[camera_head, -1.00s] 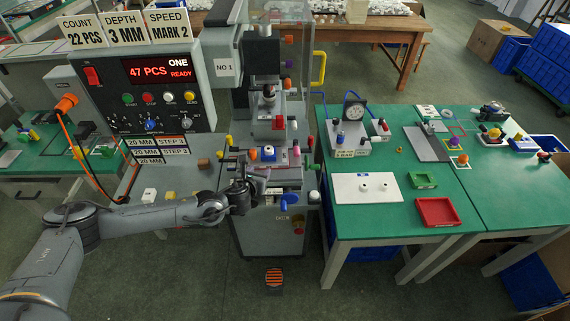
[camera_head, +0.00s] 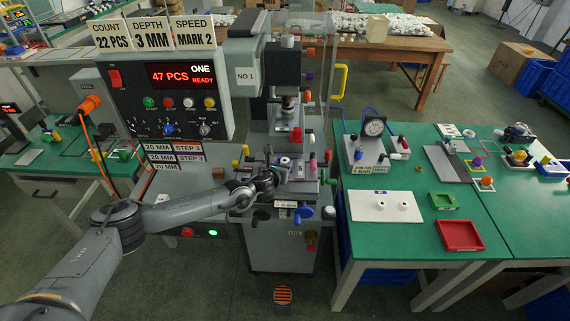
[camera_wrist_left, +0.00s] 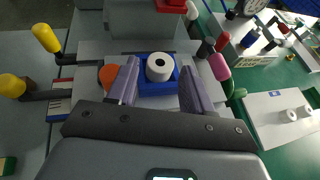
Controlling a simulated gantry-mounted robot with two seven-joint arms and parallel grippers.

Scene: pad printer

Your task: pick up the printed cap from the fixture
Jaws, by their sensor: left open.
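The printed cap (camera_wrist_left: 160,67) is a white round piece with a dark centre. It sits upright in the blue fixture (camera_wrist_left: 158,88) on the pad printer. In the head view the cap (camera_head: 285,161) shows small, just beyond my left gripper (camera_head: 271,166). In the left wrist view my left gripper (camera_wrist_left: 159,72) is open, with one purple-grey finger on each side of the cap. Gaps show between the fingers and the cap, and I cannot tell their exact height over it. My right gripper is not in view.
Coloured knobs crowd the fixture: an orange one (camera_wrist_left: 109,76) at its left and a pink one (camera_wrist_left: 220,67) at its right. The printing head (camera_head: 288,100) hangs above. The green table (camera_head: 400,240) at the right holds a white plate (camera_head: 384,206) and a red tray (camera_head: 460,236).

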